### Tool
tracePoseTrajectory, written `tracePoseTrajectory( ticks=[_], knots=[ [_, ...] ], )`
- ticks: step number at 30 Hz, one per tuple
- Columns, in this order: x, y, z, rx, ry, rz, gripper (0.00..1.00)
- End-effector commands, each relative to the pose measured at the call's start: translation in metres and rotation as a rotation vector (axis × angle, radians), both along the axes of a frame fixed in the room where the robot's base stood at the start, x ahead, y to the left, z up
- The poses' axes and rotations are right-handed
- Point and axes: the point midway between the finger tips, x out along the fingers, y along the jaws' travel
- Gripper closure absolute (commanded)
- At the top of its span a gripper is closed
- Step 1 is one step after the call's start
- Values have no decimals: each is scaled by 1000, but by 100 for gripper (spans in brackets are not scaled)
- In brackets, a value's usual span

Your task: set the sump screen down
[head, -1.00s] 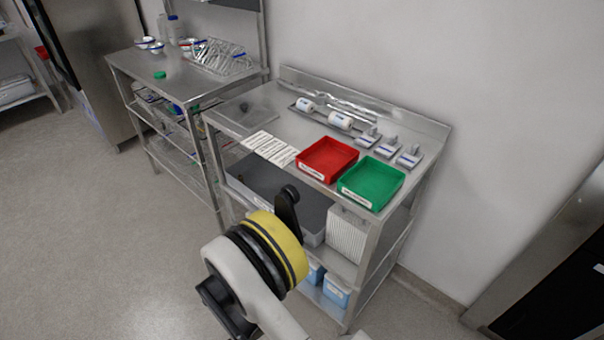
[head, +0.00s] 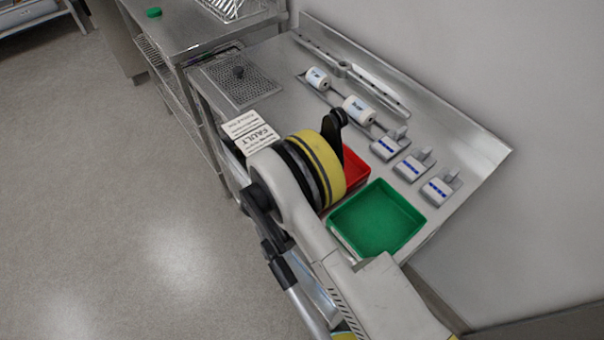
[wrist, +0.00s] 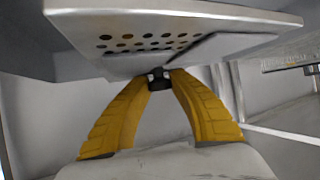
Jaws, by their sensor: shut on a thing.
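My gripper (wrist: 160,78) is shut on a small dark knob in the wrist view. A grey metal plate with rows of round holes, which I take for the sump screen (wrist: 125,43), is right beyond the fingertips. It looks tilted, and a smooth pale area covers its right part. Whether it touches anything beyond is unclear. In the head view my arm hides the gripper and what it holds. A perforated panel (head: 225,84) with a dark knob lies at the left end of the steel bench (head: 283,72) there.
A green tray (head: 378,218) and a partly hidden red tray (head: 356,168) stand at the bench front. White rollers (head: 358,109) and several blue-marked blocks (head: 412,167) lie behind them. White label cards (head: 250,130) lie at the left front. A wall closes off the back.

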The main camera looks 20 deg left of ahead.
Motion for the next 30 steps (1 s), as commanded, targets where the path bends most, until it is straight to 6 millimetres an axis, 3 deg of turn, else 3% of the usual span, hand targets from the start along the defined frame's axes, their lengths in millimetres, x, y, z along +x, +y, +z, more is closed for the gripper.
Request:
tracePoseTrajectory(
  ticks=[3, 14, 30],
  knots=[
    [0, 0, -28, -1, -1, -1, 100],
    [1, 1, -72, -1, 0, -2, 100],
    [1, 1, -80, -2, 2, -4, 100]
  ],
)
